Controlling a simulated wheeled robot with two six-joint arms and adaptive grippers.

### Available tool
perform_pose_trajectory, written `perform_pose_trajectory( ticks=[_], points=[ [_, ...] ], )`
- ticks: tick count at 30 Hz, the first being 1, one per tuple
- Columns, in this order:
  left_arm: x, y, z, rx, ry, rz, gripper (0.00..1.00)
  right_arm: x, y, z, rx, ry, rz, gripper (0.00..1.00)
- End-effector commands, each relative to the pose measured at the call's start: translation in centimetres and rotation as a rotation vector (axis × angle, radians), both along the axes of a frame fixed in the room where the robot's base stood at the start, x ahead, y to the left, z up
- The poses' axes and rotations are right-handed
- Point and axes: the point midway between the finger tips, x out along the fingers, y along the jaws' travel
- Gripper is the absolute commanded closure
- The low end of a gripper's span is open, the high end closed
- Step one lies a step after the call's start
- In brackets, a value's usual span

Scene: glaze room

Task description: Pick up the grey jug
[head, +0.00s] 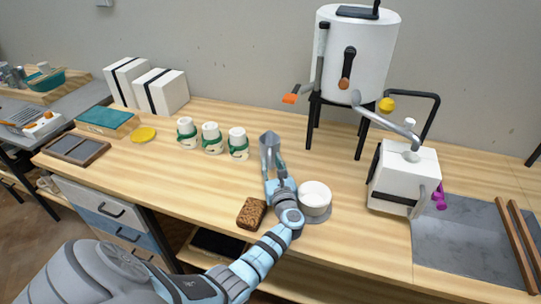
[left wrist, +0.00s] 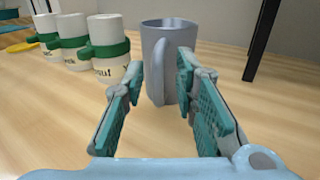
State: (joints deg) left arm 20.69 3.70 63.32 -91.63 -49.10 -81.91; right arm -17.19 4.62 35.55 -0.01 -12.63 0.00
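The grey jug (head: 269,139) stands upright on the wooden worktop, just beyond my left gripper (head: 272,165). In the left wrist view the jug (left wrist: 171,38) is straight ahead, with its handle (left wrist: 157,72) turned towards me. In that view my left gripper (left wrist: 160,78) is open, with one finger on each side of the handle. I cannot tell whether the fingers touch the jug. Part of the jug is hidden behind the fingers. My right gripper is not in view.
Several white mugs with green bands, one here (head: 238,143), stand left of the jug. A white bowl (head: 315,198) and a brown sponge (head: 251,213) lie near my left arm. A white urn (head: 357,50) on a black stand is behind right. The worktop between jug and stand is clear.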

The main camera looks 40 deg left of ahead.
Motion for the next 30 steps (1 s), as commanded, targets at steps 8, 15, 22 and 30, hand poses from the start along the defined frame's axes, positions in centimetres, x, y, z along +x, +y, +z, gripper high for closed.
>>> perform_pose_trajectory(
  ticks=[8, 15, 22, 30],
  points=[
    [-0.1, 0.1, 0.0, 0.0, 0.0, 0.001, 1.0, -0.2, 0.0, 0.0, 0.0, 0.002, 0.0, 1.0],
    [0.0, -0.1, 0.0, -0.001, 0.001, 0.0, 1.0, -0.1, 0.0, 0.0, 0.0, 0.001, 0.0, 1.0],
    [0.0, -0.1, 0.4, -0.002, 0.001, 0.0, 1.0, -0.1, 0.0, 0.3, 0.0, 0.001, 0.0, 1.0],
    [0.0, 0.0, 3.0, -0.001, -0.002, 0.0, 1.0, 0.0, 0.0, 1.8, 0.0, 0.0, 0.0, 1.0]
  ],
)
